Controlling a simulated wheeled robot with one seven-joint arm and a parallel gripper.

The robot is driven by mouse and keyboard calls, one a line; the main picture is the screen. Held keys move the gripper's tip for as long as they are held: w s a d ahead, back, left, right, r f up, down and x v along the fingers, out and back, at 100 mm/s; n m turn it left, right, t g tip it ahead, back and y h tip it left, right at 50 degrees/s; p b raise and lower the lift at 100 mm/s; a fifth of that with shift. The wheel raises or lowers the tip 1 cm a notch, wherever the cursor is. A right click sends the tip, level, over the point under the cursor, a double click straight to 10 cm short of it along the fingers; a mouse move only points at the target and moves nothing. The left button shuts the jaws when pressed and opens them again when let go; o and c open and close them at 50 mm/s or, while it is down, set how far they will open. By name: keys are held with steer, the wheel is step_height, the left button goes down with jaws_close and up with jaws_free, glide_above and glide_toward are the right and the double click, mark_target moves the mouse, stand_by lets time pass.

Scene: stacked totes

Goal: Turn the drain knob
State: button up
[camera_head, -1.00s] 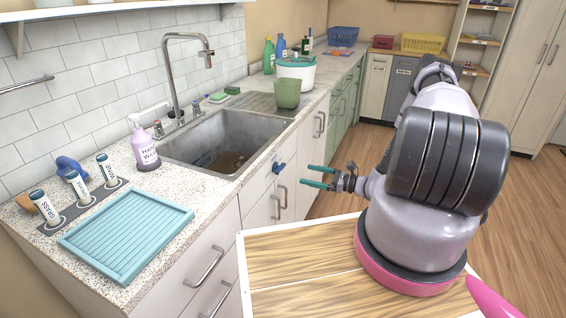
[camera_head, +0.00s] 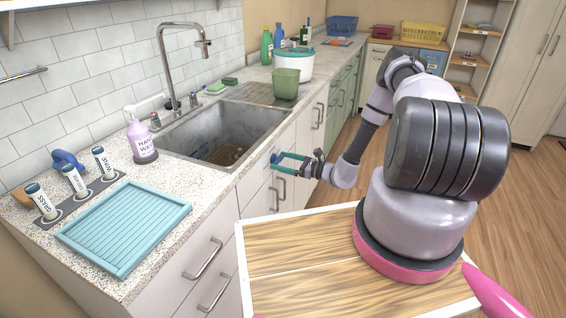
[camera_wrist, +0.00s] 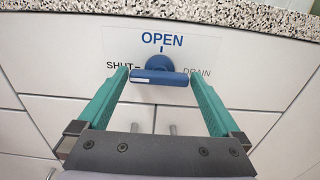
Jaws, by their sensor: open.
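The drain knob (camera_wrist: 160,75) is a blue knob with a horizontal bar handle on the white cabinet front, under the counter edge. In the wrist view, "OPEN" is printed above it, "SHUT" to its left and "DRAIN" to its right. A white mark shows on the left end of the bar. My gripper (camera_wrist: 158,80) is open, with one teal finger on each side of the bar; whether they touch it I cannot tell. In the head view, my gripper (camera_head: 283,157) is at the cabinet front below the sink, and the knob (camera_head: 274,158) is partly hidden by the fingers.
The speckled counter edge (camera_wrist: 230,14) runs just above the knob. Cabinet handles (camera_head: 279,190) stick out below it. The sink (camera_head: 215,140) is above, with a hand wash bottle (camera_head: 140,138) and a teal drying tray (camera_head: 125,228) to its left. Open floor lies to the right.

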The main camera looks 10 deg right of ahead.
steer(key=c, duration=1.1)
steer(key=shift+o, duration=0.2)
steer(key=shift+m, duration=0.4)
steer(key=m, duration=0.3)
steer(key=shift+m, duration=0.3)
steer(key=m, duration=0.4)
steer(key=shift+m, duration=0.3)
steer(key=m, duration=0.4)
steer(key=shift+m, duration=2.5)
